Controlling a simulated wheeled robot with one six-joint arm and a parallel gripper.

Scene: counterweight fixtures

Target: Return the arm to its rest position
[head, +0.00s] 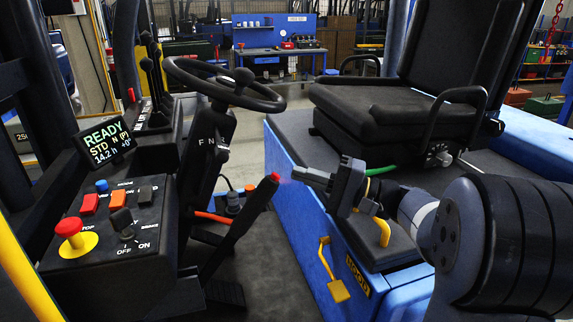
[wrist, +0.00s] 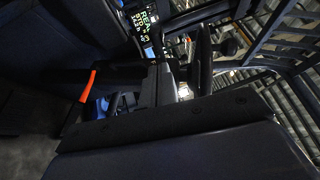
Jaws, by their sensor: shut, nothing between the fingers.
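My gripper (head: 303,175) is shut and empty in the middle of the head view. Its fingertips point left, close to the red-tipped end of a black lever (head: 252,206); a small gap seems to show between them. My arm reaches in from the lower right, above the blue side of the seat base. In the wrist view a large dark surface fills the lower half, and I cannot make out the fingers there.
A steering wheel (head: 224,83) and a console (head: 112,222) with a red stop button (head: 70,232) and a READY display (head: 106,141) stand left. A black seat (head: 380,108) and yellow latch (head: 333,272) are right.

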